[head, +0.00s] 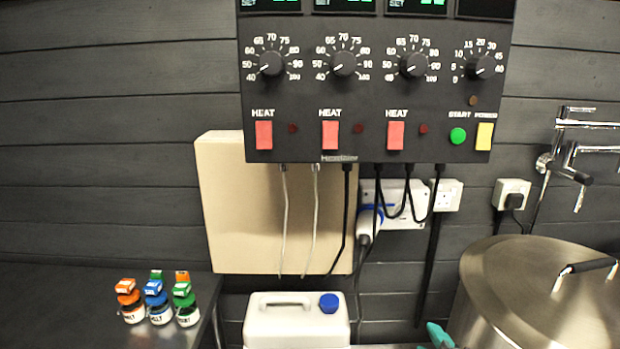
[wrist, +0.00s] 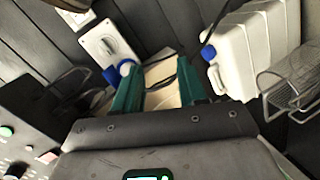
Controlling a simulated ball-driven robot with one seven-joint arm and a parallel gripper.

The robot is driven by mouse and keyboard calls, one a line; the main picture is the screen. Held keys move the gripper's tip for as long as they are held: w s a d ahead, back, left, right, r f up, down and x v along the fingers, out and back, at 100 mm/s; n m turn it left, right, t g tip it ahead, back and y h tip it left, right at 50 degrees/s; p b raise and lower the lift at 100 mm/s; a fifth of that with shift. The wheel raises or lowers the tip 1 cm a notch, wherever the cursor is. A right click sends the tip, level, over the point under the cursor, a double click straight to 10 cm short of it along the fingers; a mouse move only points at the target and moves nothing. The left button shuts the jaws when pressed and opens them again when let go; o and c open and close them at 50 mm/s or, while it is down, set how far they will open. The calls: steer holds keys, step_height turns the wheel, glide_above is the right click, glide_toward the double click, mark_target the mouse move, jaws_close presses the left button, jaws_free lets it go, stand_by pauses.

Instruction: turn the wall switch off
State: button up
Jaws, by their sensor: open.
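A white wall unit (head: 408,204) with a blue-and-white plug is fixed to the dark wall below the control panel. It also shows in the wrist view (wrist: 108,47), ahead of the fingers and to the left. A small white switched socket (head: 447,195) sits beside it, and another socket (head: 512,192) with a black plug is farther right. I cannot tell which is the task's switch, nor its position. My gripper (wrist: 157,66) has two teal fingers, apart and with nothing held. Teal tips, probably mine, show at the head view's bottom edge, below the wall unit.
The black control panel (head: 370,95) with dials and red switches hangs above. Dark cables hang in front of the wall unit. A beige box (head: 225,205), white jerry can (head: 297,325) and steel kettle (head: 535,295) surround the space. Several small bottles stand on the left counter (head: 60,305).

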steer(key=s+d+f+m+g, duration=0.2)
steer(key=s+f+m+g, duration=0.2)
steer(key=s+f, duration=0.3)
steer(key=s+d+f+m+g, duration=0.2)
steer(key=s+f+m+g, duration=0.3)
steer(key=s, duration=1)
steer(key=s+d+f+m+g, duration=0.2)
steer(key=s+f+m+g, duration=0.2)
steer(key=s+f, duration=0.5)
steer(key=s+m, duration=0.1)
steer(key=s, duration=0.2)
steer(key=shift+g+y, duration=0.3)
steer(key=shift+y, duration=0.1)
